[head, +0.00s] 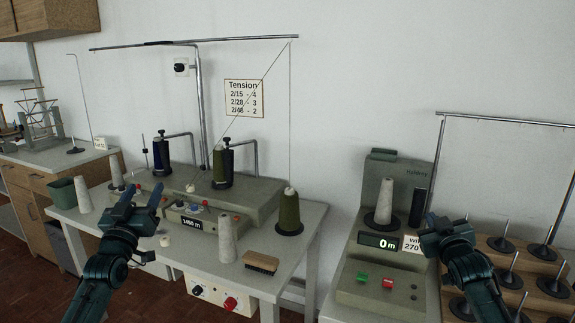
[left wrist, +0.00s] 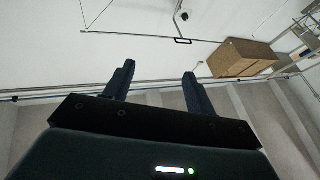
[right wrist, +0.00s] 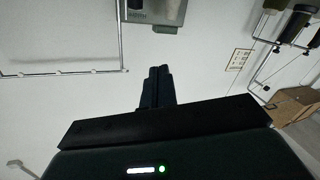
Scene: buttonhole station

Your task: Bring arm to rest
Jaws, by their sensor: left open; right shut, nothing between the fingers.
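My left gripper (head: 142,197) is raised over the left front part of the winding table in the head view. Its two fingers also show spread apart with nothing between them in the left wrist view (left wrist: 158,82). My right gripper (head: 437,222) is in front of the machine at the right, its fingertips near a small paper card (head: 413,244). In the right wrist view the right gripper's fingers (right wrist: 158,72) are together with nothing held. Whether the right gripper touches the card cannot be told.
The winding table (head: 305,225) holds a green cone (head: 289,212), a grey cone (head: 227,240), a brush (head: 261,263) and a winder with two spools. The right machine (head: 352,290) carries another grey cone (head: 384,202). A wooden peg rack (head: 530,265) stands at the far right.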

